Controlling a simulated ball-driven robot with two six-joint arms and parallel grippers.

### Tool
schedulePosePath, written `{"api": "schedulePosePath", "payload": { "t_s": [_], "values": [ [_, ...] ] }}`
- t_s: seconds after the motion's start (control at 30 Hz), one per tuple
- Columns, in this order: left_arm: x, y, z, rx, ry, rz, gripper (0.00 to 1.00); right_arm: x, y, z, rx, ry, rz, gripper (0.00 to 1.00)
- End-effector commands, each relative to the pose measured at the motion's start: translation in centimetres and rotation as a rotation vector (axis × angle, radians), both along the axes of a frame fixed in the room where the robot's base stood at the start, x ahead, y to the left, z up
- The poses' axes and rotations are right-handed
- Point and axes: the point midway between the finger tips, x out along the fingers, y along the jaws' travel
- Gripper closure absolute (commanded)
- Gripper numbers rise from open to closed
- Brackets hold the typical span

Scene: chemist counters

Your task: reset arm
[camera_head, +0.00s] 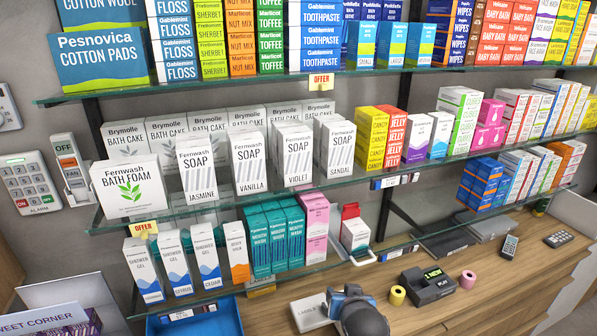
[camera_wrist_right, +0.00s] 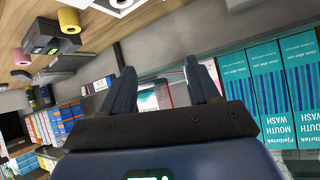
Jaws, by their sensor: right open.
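My right gripper (camera_wrist_right: 158,78) shows in the right wrist view with its two dark fingers apart. It is open and I see nothing held between them. Past the fingers are shelf goods, with teal mouth wash boxes (camera_wrist_right: 270,95) to the right. In the head view a dark grey-blue part of my arm (camera_head: 358,312) shows at the bottom, over the counter and below the lowest glass shelf. Its fingers cannot be made out there. My left gripper is in neither view.
Glass shelves (camera_head: 300,188) full of boxes stand in front of me. The counter (camera_head: 545,268) holds a card terminal (camera_head: 428,286), a yellow roll (camera_head: 397,295) and a pink roll (camera_head: 467,279).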

Motion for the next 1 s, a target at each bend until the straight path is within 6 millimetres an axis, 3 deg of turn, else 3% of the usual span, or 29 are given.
{"api": "schedulePosePath", "payload": {
  "t_s": [0.17, 0.37, 0.47, 0.7, 0.9, 1.0],
  "values": [
    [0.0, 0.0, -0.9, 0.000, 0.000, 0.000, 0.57, -0.3, 0.1, 0.5, -0.012, -0.255, 0.094, 0.40],
    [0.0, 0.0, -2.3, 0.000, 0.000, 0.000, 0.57, -4.0, -1.3, -0.1, -0.035, -0.523, 0.152, 0.40],
    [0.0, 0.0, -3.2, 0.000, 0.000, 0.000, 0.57, -7.1, -2.6, -0.9, -0.050, -0.641, 0.157, 0.40],
    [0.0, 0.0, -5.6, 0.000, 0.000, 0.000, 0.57, -16.4, -6.3, -3.5, -0.086, -0.819, 0.116, 0.40],
    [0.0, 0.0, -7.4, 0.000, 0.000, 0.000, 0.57, -23.5, -8.8, -6.9, -0.102, -0.797, 0.058, 0.40],
    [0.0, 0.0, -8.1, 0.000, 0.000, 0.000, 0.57, -26.1, -9.6, -9.1, -0.107, -0.727, 0.037, 0.40]
  ]
}}
